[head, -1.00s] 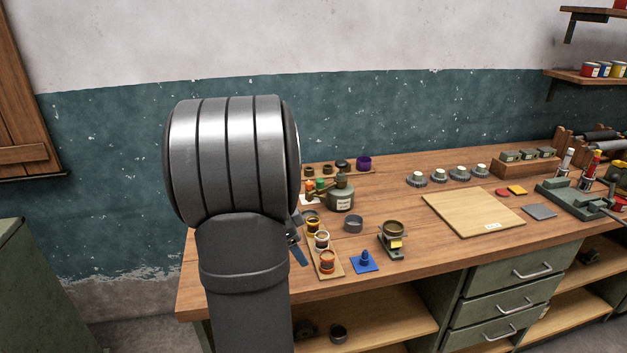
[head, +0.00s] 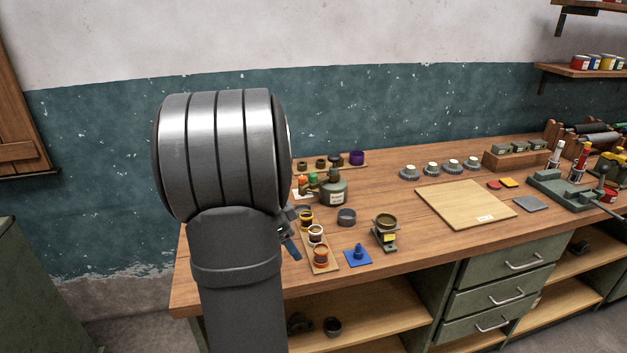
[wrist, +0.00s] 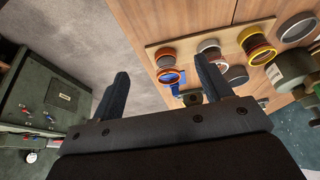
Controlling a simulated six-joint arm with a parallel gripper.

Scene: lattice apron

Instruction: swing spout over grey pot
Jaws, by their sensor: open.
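A squat grey-green canister (head: 334,194) with a pale label stands at the back left of the bench. A green part at its left may be the spout, but it is too small to tell. The canister also shows at the right edge in the wrist view (wrist: 290,68). A small open grey pot (head: 347,217) stands in front of it and slightly right; it also shows in the wrist view (wrist: 236,74). My gripper (wrist: 162,68) is open and empty, its fingers apart above the bench's left edge. In the head view my arm hides most of it; one blue-grey finger shows.
A wooden strip (head: 330,262) holds orange, white and yellow-rimmed jars near the fingers. A blue piece (head: 358,256) and a small stand with a brass cup (head: 386,229) lie to its right. A pale board (head: 465,204) lies further right. Bare bench lies between canister and board.

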